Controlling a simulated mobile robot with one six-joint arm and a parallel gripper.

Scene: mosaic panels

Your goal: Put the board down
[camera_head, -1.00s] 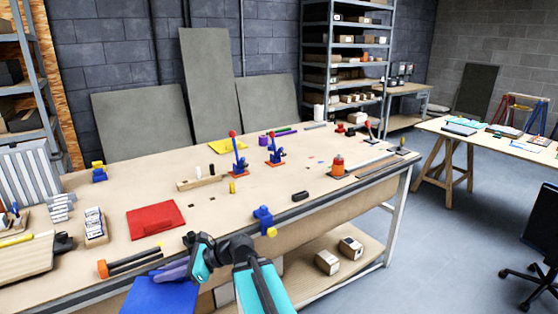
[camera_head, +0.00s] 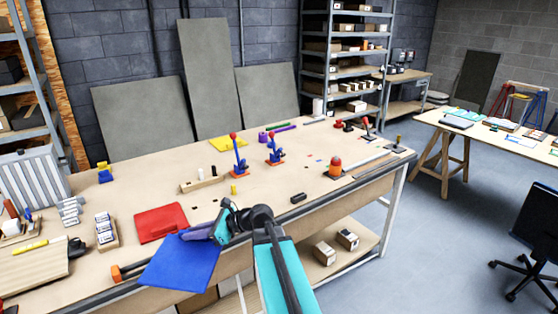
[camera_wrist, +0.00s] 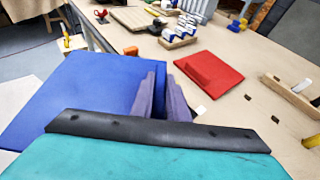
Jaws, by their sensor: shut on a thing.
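The board is a flat blue panel (camera_head: 180,263) at the front edge of the workbench (camera_head: 120,197) in the head view. It also fills the left of the wrist view (camera_wrist: 85,95). My gripper (camera_head: 208,232) is shut on the board's right edge; its purple fingers (camera_wrist: 160,92) show in the wrist view. The board looks held beside and partly over the bench's front edge. I cannot tell whether it touches the bench.
A red folder-like piece (camera_head: 160,222) lies on the bench behind the board. An orange-ended clamp (camera_head: 122,272) is at the front edge, near the board's left. A wooden block with white-labelled items (camera_head: 106,232) stands further left.

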